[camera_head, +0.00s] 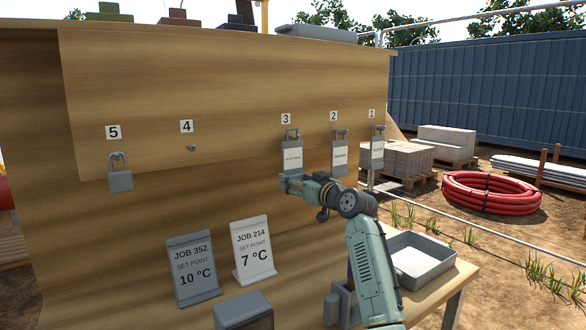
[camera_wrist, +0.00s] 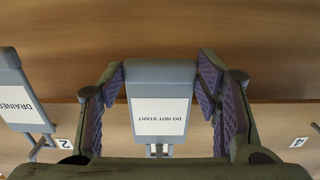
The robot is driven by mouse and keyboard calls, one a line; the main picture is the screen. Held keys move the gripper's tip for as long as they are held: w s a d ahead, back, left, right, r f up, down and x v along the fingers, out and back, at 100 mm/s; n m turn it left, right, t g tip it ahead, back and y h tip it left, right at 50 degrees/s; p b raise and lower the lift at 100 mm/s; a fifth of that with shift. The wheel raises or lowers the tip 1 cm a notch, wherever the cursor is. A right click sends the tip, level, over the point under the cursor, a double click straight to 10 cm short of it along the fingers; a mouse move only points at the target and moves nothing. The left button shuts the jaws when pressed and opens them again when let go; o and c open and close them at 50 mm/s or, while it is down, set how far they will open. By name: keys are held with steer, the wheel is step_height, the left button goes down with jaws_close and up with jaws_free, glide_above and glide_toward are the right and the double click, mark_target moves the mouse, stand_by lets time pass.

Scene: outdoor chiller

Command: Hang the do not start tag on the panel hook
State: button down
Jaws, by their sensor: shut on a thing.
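The do not start tag (camera_head: 292,157) is a grey plate with a white label and a loop at its top. It stands upright against the wooden panel (camera_head: 230,95) under number 3. The wrist view shows the tag (camera_wrist: 160,105) upside down, its words readable, between my fingers. My gripper (camera_head: 290,184) is shut on the tag's lower part; in the wrist view the fingers (camera_wrist: 162,75) flank its side edges. The loop (camera_wrist: 158,150) is at the panel, but I cannot tell whether it is around the hook there, which is mostly hidden.
A tag reading "DRAINED" (camera_wrist: 16,98) hangs at number 2, and another tag (camera_head: 377,153) at number 1. A bare peg (camera_head: 191,148) is at number 4 and a padlock (camera_head: 120,180) at number 5. Two job cards (camera_head: 193,270) and a grey tray (camera_head: 448,268) stand below.

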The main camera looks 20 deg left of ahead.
steer(key=b+v, duration=0.2)
steer(key=v, duration=0.4)
stand_by(0.6)
steer(key=c, duration=1.2)
jaws_free()
jaws_close()
